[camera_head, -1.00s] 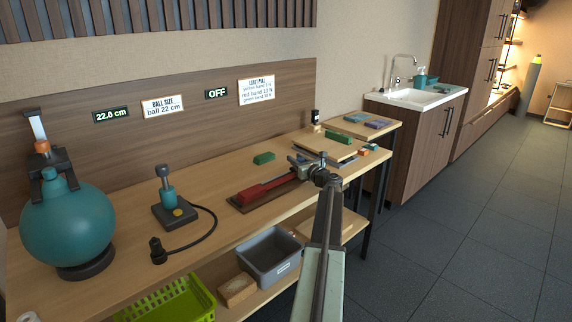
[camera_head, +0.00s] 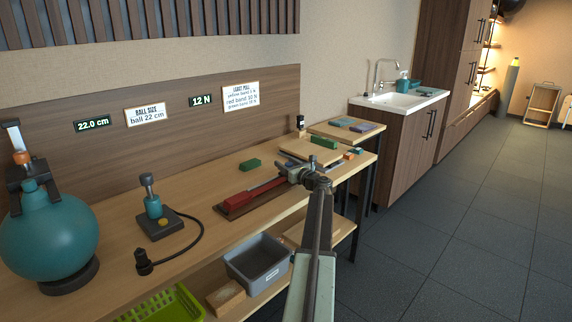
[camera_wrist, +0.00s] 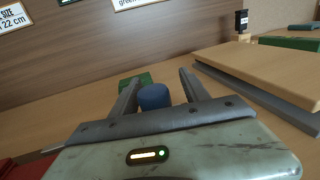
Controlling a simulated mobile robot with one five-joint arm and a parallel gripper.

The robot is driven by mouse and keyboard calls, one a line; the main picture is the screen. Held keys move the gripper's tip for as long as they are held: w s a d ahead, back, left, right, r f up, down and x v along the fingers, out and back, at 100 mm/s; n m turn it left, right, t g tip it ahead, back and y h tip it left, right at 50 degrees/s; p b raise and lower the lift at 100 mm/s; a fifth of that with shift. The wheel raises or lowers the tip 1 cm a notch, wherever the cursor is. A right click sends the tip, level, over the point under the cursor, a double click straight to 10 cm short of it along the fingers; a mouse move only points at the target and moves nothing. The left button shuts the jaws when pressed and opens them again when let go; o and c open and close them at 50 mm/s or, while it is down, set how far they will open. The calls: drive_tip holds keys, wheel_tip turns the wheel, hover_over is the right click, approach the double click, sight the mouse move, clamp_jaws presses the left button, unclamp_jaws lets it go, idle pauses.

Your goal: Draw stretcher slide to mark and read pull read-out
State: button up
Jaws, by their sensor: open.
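The stretcher (camera_head: 238,200) is a red body on a brown base on the bench, with a thin red part running right towards my gripper (camera_head: 292,168). In the wrist view, a blue round knob (camera_wrist: 154,97) stands between the two open fingers of my gripper (camera_wrist: 162,82). Gaps show on both sides of it. I take it for the slide's knob, but cannot tell for sure. The pull read-out (camera_head: 201,101) on the back panel shows 12 N. The latest-pull card (camera_head: 241,97) beside it lists bands in small print. I cannot make out the mark; my gripper hides that end.
A green block (camera_head: 250,164) lies behind the stretcher. Wooden boards (camera_head: 309,150) are stacked to the right. A teal ball (camera_head: 48,238) and a small pump (camera_head: 155,212) with a hose stand left. A grey bin (camera_head: 257,262) sits on the shelf below. Floor is free at right.

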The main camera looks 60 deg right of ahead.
drive_tip(key=v, duration=0.8)
drive_tip(key=shift+d, duration=0.1)
